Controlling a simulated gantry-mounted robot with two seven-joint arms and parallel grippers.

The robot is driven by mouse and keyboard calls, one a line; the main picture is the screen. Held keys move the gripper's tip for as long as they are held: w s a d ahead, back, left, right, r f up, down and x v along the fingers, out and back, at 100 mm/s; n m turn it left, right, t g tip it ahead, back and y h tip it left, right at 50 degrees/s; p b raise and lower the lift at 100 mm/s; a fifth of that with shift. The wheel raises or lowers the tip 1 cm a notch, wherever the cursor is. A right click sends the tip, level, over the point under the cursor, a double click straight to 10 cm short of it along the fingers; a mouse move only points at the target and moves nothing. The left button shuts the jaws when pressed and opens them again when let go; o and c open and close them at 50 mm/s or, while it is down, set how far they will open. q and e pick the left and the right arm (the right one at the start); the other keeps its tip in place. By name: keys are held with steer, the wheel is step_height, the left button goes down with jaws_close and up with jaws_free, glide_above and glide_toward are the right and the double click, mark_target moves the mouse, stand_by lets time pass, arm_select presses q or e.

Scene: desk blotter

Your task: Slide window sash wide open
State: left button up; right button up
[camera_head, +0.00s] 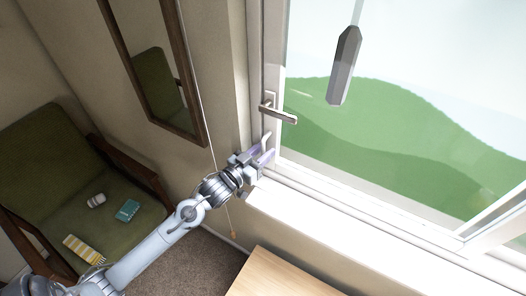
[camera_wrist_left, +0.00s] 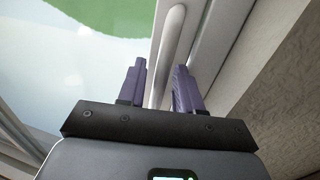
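The window sash (camera_head: 271,90) has a white frame around a large pane, with green hills and pale sky behind it. A dark metal lever handle (camera_head: 279,112) sits on its left stile. Below the lever, my left gripper (camera_head: 264,153) is at the stile; its purple fingers are apart. In the left wrist view, a white upright bar handle (camera_wrist_left: 172,42) stands on the frame and runs down between the spread fingers of my left gripper (camera_wrist_left: 160,66). I cannot tell whether either finger touches it. My right gripper is not in view.
A wood-framed mirror (camera_head: 196,120) hangs left of the window, beside a thin cord with a small knob (camera_head: 233,234). A grey faceted weight (camera_head: 344,66) hangs before the pane. The white sill (camera_head: 300,215) and wooden desk top (camera_head: 275,277) are clear where visible. A green armchair (camera_head: 45,135) holds small items.

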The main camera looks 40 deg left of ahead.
arm_select(q)
jaws_close()
stand_by(0.4)
